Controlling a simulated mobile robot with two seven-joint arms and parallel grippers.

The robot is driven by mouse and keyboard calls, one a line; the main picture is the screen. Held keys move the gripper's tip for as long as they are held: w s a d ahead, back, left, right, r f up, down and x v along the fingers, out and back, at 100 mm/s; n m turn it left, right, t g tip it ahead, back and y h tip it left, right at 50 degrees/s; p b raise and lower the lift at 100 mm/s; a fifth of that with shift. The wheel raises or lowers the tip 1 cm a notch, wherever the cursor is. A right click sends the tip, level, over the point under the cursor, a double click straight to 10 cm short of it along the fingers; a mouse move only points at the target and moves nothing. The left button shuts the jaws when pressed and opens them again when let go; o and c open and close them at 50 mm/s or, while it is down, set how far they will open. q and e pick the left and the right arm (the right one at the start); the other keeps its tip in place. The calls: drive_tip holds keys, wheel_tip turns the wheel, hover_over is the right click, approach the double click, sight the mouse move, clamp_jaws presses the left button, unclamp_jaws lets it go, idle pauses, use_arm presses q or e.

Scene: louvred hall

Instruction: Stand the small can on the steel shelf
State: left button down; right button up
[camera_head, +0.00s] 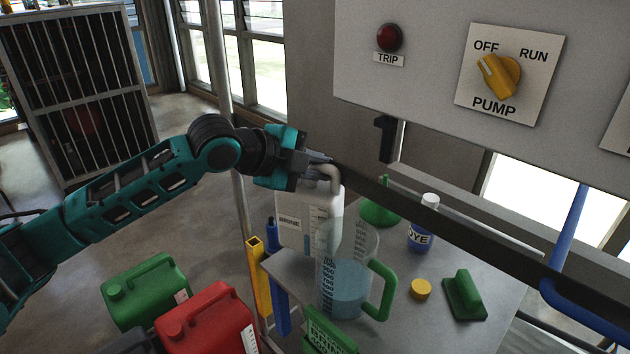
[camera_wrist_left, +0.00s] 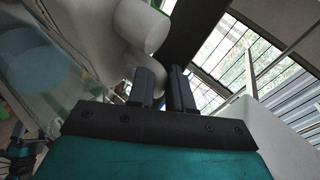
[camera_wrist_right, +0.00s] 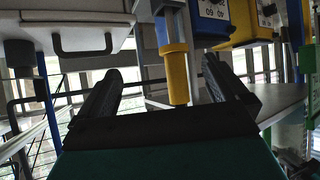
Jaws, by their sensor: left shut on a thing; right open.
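The small can looks to be the white one (camera_head: 297,222) with a label, over the left part of the steel shelf (camera_head: 400,330). My left gripper (camera_head: 318,162) is shut on its handle at the top. The can looks roughly upright; its lower part is partly behind the clear jug, so I cannot tell whether its base touches the shelf. In the left wrist view the white can (camera_wrist_left: 95,35) fills the upper left, beside the fingers (camera_wrist_left: 160,88). My right gripper (camera_wrist_right: 165,88) is open and empty in the right wrist view, facing a yellow post (camera_wrist_right: 175,78).
A clear jug (camera_head: 345,290) of bluish liquid with a green handle stands right in front of the can. A green funnel (camera_head: 380,212), DYE bottle (camera_head: 422,228), yellow cap (camera_head: 420,289) and green scraper-like piece (camera_head: 463,295) are on the shelf. Green (camera_head: 145,290) and red (camera_head: 210,325) cans stand left.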

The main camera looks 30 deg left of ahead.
sight(323, 185)
use_arm(q)
drive_tip(key=shift+f, duration=1.7)
drive_tip(key=c, duration=1)
unclamp_jaws()
drive_tip(key=shift+s+f, duration=0.1)
drive_tip(key=v, duration=1.2)
